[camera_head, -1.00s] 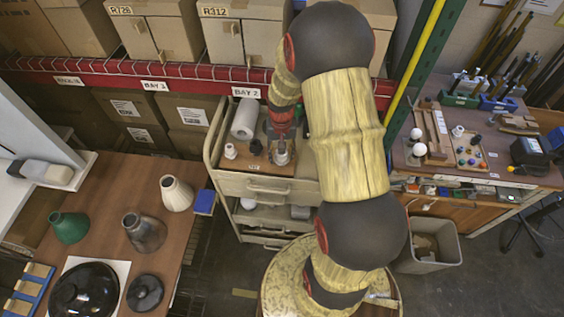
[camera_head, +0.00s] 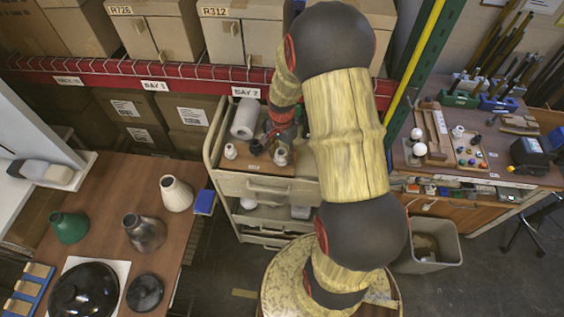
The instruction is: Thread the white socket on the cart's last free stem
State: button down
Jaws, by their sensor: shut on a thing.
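A cart (camera_head: 255,187) stands under the shelf, with a brown board (camera_head: 258,178) on its top. At the board's left is a white socket (camera_head: 230,151). A dark socket (camera_head: 255,147) is beside it. My gripper (camera_head: 279,146) is low over the board's right part, shut on a white socket (camera_head: 281,158) that shows just below the fingers. My gripper and arm hide the stem under this socket. I cannot tell whether the socket is around the stem or only above it.
A white roll (camera_head: 245,118) lies at the cart's back left. A table (camera_head: 190,240) at left bears lampshades. A workbench (camera_head: 510,170) with tools and small balls is at right. A bin (camera_head: 445,245) stands below it.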

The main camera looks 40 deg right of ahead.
jog(key=shift+s+a+f+m, duration=0.1)
jog(key=shift+a+f+m, duration=0.05)
jog(key=shift+m, duration=1.25)
jog(key=m, duration=0.4)
jog(key=shift+s+m, duration=0.1)
jog(key=shift+m, duration=1.3)
